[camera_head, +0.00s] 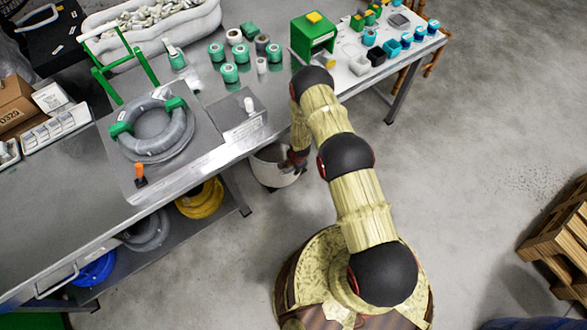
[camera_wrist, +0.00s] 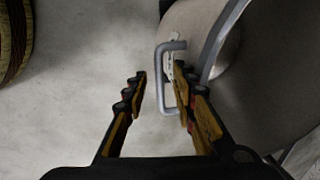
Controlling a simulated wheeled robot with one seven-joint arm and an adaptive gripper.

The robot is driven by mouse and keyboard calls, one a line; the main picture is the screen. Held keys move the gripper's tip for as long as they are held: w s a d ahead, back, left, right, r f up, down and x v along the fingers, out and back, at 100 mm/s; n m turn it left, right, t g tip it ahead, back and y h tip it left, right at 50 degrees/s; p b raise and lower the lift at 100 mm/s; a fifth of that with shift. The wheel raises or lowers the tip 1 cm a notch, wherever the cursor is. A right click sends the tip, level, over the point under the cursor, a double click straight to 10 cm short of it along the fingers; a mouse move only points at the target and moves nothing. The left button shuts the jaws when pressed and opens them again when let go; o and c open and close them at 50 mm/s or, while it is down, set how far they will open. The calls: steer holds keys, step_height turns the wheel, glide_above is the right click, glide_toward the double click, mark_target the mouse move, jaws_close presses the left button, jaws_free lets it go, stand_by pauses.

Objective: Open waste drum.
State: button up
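The waste drum (camera_head: 268,172) is a pale grey round container on the floor, partly under the bench edge; my arm covers part of it. In the wrist view the drum (camera_wrist: 262,95) fills the right side. Its grey U-shaped handle (camera_wrist: 160,82) sticks out to the left. My gripper (camera_wrist: 160,72) is open. The handle's outer bar shows between the two fingers, and the right finger overlaps the handle loop near the drum wall. I cannot tell whether a finger touches it. In the head view my gripper (camera_head: 297,160) is at the drum's right side, small and dark.
The steel workbench (camera_head: 205,140) stands above and left of the drum, with a cable coil (camera_head: 155,130) and several green spools on it. A white table (camera_head: 375,65) is at the upper right. The floor right of my arm is clear up to wooden pallets (camera_head: 560,240).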

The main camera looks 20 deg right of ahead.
steer(key=shift+c, duration=0.6)
jaws_close()
